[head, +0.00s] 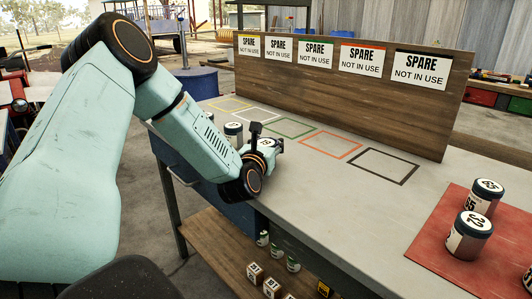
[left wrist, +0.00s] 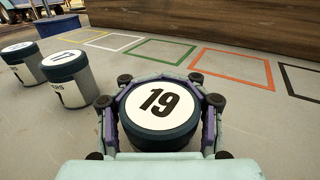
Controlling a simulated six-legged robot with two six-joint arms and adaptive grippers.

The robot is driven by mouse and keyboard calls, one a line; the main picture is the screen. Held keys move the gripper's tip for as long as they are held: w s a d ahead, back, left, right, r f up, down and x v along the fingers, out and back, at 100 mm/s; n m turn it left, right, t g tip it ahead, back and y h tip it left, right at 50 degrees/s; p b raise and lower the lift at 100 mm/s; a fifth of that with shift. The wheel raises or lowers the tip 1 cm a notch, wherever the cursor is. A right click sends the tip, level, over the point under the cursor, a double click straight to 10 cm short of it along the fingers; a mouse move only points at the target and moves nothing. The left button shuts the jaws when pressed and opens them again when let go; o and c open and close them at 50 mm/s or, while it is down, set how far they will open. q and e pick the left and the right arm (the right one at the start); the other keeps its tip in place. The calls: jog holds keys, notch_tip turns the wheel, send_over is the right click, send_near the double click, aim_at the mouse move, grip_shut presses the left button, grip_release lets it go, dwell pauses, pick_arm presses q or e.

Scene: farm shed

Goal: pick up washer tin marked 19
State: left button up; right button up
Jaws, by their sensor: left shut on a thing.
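The washer tin marked 19 (left wrist: 158,104) has a white top with a black number and a dark rim. In the left wrist view it sits between the curved fingers of my left gripper (left wrist: 160,110), which is shut around it. In the head view the tin (head: 266,143) shows only in part behind my left gripper (head: 265,150), low over the grey bench top. I cannot tell whether its base touches the bench. My right gripper is not in view.
Other tins (head: 233,130) stand left of the gripper. A wooden board (head: 350,85) with SPARE signs stands along the back of the bench (head: 320,185). Coloured outlines (head: 332,144) before it are empty. A red mat (head: 440,235) at right holds tins marked 32 (head: 468,238) and 25 (head: 484,196).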

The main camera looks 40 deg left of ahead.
pick_arm(q)
notch_tip(320, 180, up, 10)
jog(key=p, duration=0.3)
jog(key=shift+c, duration=0.2)
